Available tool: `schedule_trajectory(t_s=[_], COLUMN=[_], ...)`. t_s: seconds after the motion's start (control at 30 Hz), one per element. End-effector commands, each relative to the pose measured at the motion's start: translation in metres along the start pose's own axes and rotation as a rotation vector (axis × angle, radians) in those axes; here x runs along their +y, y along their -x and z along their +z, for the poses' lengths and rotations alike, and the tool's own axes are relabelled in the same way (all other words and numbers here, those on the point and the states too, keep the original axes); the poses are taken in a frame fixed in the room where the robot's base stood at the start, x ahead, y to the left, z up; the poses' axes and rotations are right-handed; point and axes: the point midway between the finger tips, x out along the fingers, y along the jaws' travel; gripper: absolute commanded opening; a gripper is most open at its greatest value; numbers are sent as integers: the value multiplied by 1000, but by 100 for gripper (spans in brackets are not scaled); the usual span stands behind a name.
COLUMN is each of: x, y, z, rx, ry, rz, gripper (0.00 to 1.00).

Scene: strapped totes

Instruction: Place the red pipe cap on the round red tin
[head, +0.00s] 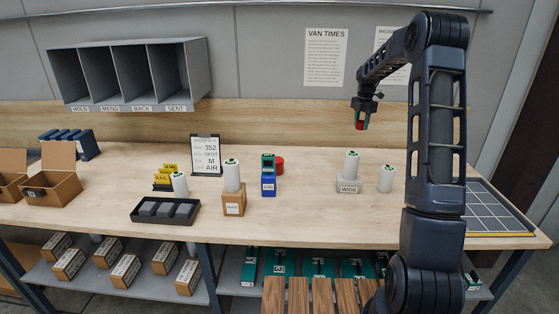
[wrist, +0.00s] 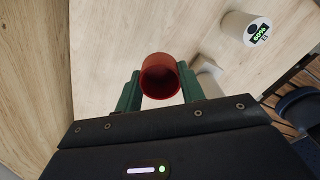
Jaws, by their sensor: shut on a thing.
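My gripper (head: 361,119) is raised above the back of the bench, right of its middle. It is shut on the red pipe cap (head: 359,125). In the wrist view the red pipe cap (wrist: 160,78) sits between the two green fingers, its hollow open end facing the camera. The round red tin (head: 280,164) stands on the bench to the left of my gripper. It is partly hidden behind a blue box with a green-topped item, and only its right part shows. The cap and the tin are well apart.
A white roll on a block marked WIDE (head: 349,186) and another white roll (head: 386,178) stand below my gripper. A roll on a cardboard box (head: 234,201), a sign (head: 206,155) and a black tray (head: 165,211) are further left. Bench between tin and WIDE block is clear.

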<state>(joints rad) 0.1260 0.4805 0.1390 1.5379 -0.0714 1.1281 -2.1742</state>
Motion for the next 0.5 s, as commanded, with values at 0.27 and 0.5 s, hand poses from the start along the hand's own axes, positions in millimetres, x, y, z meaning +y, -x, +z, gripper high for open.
schedule_trajectory(t_s=[0.27, 0.5], x=[80, 132], y=[17, 32], z=[-97, -188], rx=[0, 1], ry=[180, 327], rz=[-1, -1], gripper=[10, 10])
